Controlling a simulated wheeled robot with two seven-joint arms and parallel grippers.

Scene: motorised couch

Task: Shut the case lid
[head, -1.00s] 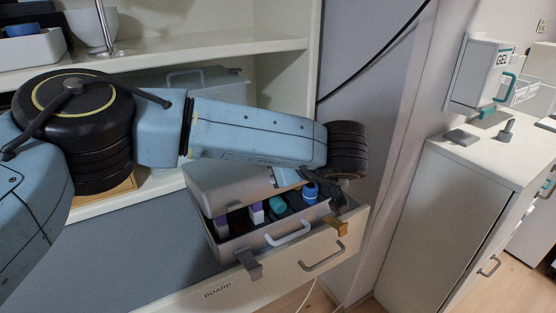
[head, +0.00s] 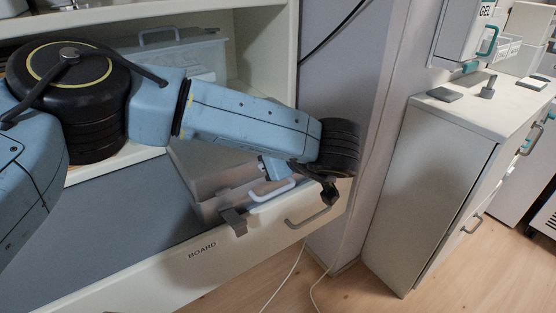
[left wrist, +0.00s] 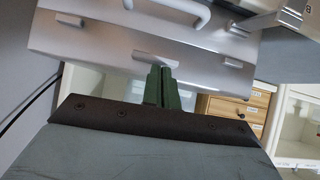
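The grey case (head: 210,207) sits in the open drawer marked BOARD, with a white handle (head: 272,190) on its front. Its lid (head: 200,160) looks down or nearly down. My arm covers much of it, so I cannot tell whether a gap is left. A dark latch (head: 233,221) hangs at the left front and another (head: 329,191) shows at the right. In the left wrist view, the case (left wrist: 110,40) fills the upper part. My left gripper (left wrist: 162,85) has its green fingers together with nothing between them, close to the case. My right gripper is out of view.
The drawer front (head: 190,265) stands out from the shelf unit, with its own handle (head: 308,218). A white cabinet (head: 430,190) stands to the right, with a wall dispenser (head: 468,35) above. Open floor (head: 360,290) lies between, with loose cables.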

